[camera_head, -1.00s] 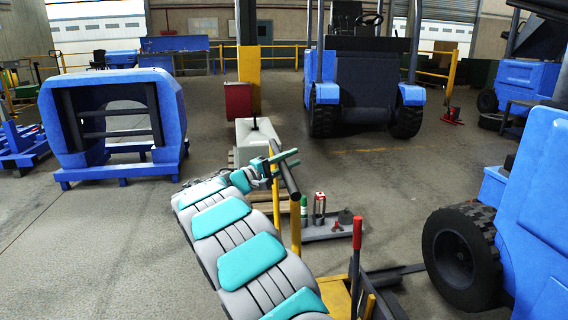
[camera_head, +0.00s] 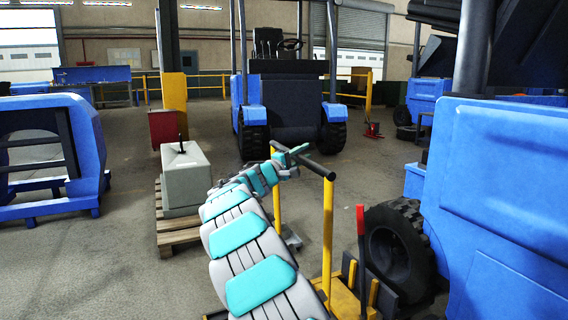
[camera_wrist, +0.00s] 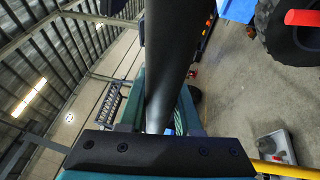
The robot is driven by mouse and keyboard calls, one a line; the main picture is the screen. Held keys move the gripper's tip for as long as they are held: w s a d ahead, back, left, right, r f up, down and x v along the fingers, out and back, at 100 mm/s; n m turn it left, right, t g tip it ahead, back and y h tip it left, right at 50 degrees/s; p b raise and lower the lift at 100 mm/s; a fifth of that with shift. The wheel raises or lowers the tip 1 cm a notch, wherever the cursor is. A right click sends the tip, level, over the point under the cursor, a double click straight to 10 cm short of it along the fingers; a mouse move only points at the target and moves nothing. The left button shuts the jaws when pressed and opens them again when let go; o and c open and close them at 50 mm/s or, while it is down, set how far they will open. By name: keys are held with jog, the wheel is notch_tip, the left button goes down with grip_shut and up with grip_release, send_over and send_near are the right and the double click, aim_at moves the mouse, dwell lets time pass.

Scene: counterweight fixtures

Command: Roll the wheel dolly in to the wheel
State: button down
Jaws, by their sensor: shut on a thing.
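The wheel dolly (camera_head: 327,235) has yellow posts, a black crossbar handle (camera_head: 318,169), a red-topped lever and a low yellow base. My gripper (camera_head: 288,160) is shut on the crossbar near its left end. In the wrist view the dark bar (camera_wrist: 165,60) runs between the fingers of my gripper (camera_wrist: 160,115). The wheel (camera_head: 395,248) is a black tyre under the blue vehicle (camera_head: 510,190) at the right. The dolly's base stands just in front of and left of the wheel. Its front hides the tyre's lower part, so I cannot tell whether they touch.
A grey block (camera_head: 186,180) sits on a wooden pallet (camera_head: 170,236) left of my arm. A blue frame (camera_head: 85,150) stands at the far left. A blue forklift (camera_head: 290,105) is behind. Open floor lies between the forklift and the pallet.

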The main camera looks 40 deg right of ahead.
jog(key=shift+s+d, duration=0.2)
jog(key=shift+d, duration=0.45)
jog(key=shift+s+d, duration=0.2)
jog(key=shift+d, duration=0.4)
jog(key=c, duration=0.6)
grip_release()
jog(key=shift+d, duration=0.1)
jog(key=w+v, duration=0.1)
jog(key=v, duration=0.6)
jog(key=shift+s+a+f+b, duration=0.15)
jog(key=shift+s+a+b, duration=0.15)
jog(key=shift+s+a, duration=0.2)
